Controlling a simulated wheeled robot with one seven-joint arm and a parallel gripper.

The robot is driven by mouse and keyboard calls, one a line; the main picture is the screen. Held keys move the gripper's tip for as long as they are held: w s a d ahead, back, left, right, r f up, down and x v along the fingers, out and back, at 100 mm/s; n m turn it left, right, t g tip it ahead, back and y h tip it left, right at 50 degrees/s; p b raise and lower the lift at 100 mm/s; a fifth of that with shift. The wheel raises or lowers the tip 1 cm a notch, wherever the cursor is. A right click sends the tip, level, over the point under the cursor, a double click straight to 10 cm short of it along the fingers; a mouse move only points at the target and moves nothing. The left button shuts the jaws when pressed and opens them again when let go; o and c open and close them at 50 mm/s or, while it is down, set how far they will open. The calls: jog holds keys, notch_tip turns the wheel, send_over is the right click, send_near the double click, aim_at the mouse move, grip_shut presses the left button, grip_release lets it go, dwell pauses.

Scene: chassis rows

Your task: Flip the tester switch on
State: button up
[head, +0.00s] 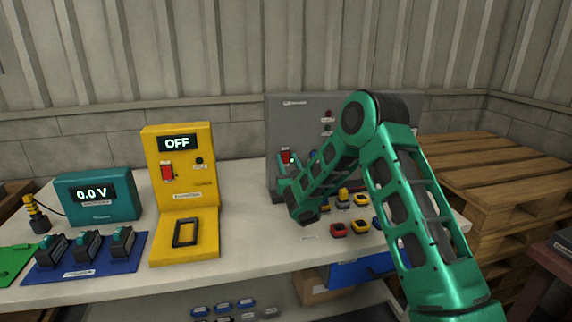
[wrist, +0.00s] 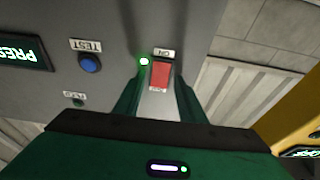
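The grey tester cabinet (head: 345,118) stands at the back of the bench, partly hidden by my arm. Its red rocker switch (head: 286,156) is on the left of its front. In the upside-down wrist view the red switch (wrist: 160,75) has an ON label and a lit green lamp (wrist: 144,61) beside it. A display (wrist: 20,54) there reads PRESS. My gripper (wrist: 158,88) is at the panel, with its two green fingers apart on either side of the switch and nothing held. I cannot tell whether the fingers touch the switch.
A yellow stand (head: 183,200) with an OFF display and its own red switch is left of the cabinet. A teal meter (head: 98,197) reads 0.0 V. Several battery packs sit on a blue mat (head: 45,273). Small red and yellow parts lie near my arm. Wooden pallets (head: 500,165) stand at right.

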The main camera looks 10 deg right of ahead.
jog(key=shift+d, duration=0.15)
jog(key=v, duration=1)
jog(key=shift+s+f, duration=0.15)
jog(key=shift+s, duration=0.1)
dwell(0.4)
